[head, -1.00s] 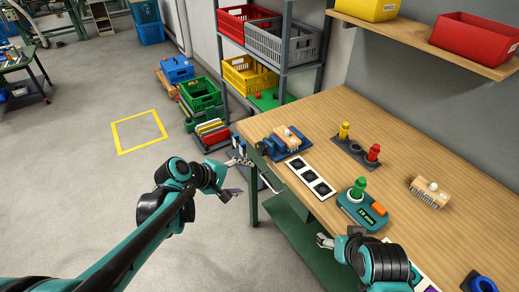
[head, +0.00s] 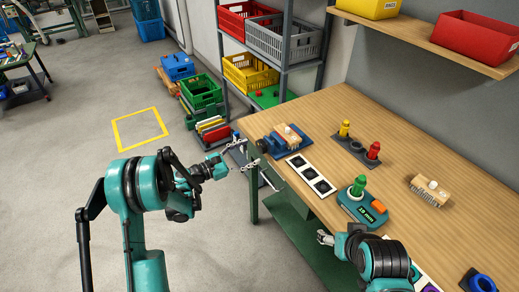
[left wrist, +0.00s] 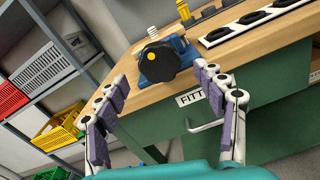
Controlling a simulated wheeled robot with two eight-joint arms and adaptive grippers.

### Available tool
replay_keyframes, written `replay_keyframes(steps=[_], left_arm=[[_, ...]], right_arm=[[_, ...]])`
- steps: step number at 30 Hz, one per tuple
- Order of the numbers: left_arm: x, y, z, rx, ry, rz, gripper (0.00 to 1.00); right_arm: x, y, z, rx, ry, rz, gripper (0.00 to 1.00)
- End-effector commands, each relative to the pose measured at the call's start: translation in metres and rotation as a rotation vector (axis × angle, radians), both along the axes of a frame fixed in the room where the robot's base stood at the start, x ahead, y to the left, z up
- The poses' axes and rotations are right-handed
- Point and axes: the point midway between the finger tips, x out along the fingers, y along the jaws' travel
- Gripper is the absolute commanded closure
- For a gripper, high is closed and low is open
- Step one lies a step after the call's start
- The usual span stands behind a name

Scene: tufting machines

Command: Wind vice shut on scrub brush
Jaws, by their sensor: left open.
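The blue vice (head: 279,149) stands at the left end of the wooden bench. The wooden scrub brush (head: 289,134) with a pale knob sits in it; whether the jaws touch the brush is too small to tell.
A white strip with dark recesses (head: 311,175) lies right of the vice. A crate shelf (head: 285,75) stands behind. The green drawer front (left wrist: 255,95) is below.

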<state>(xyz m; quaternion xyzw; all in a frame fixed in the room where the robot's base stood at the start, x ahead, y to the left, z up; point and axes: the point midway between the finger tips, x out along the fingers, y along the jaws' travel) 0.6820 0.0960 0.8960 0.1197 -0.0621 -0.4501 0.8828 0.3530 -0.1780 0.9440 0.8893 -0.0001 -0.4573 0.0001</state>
Motion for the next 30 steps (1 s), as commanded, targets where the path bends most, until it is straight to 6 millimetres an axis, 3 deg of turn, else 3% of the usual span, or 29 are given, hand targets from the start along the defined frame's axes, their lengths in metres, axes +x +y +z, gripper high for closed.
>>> replay_keyframes(steps=[9,19,20,25,30], left_arm=[[0.027,-0.037,-0.001,0.002,-0.001,-0.001,0.31],[0.030,-0.041,0.000,0.003,-0.001,0.001,0.31],[0.030,-0.041,0.000,0.003,-0.001,0.001,0.33],[0.030,-0.041,0.000,0.003,-0.001,0.001,0.78],[0.030,-0.041,0.000,0.009,-0.009,0.001,0.81]], right_arm=[[0.000,0.000,-0.015,0.000,0.000,0.000,0.31],[0.000,0.000,-0.015,0.000,0.000,0.000,0.31],[0.000,0.000,-0.015,0.000,0.000,0.000,0.31],[0.000,0.000,-0.015,0.000,0.000,0.000,0.31],[0.000,0.000,-0.015,0.000,0.000,0.000,0.31]])
